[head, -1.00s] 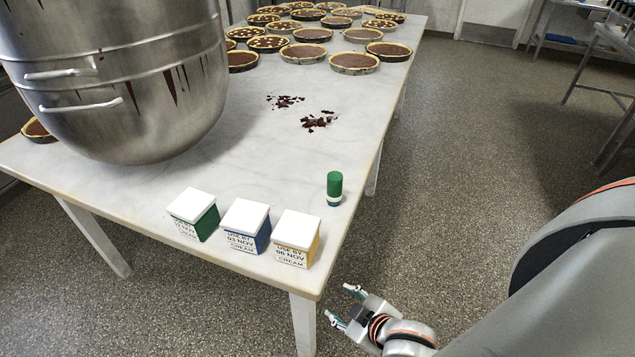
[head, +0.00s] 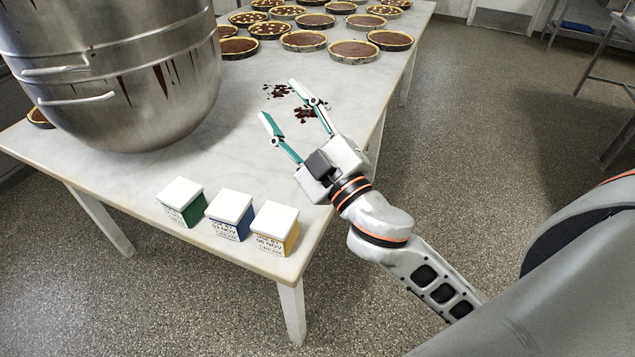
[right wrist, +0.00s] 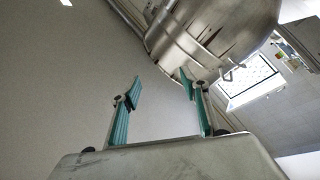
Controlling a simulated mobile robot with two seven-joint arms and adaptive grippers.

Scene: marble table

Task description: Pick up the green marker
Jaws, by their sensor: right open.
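The green marker is hidden in the head view now; my right gripper and wrist cover the part of the table where it stood upright. It does not show in the right wrist view. My right gripper (head: 279,101) is open and empty, above the table's right side, with its fingers pointing to the far left. In the right wrist view its two teal-lined fingers (right wrist: 159,80) are spread apart with nothing between them. My left gripper is not in view.
Three white-topped cream cartons, green (head: 182,201), blue (head: 230,214) and yellow (head: 275,228), stand at the front of the marble table (head: 160,165). A large steel bowl (head: 120,80) stands at left. Chocolate crumbs (head: 277,91) and several tarts (head: 303,40) lie farther back.

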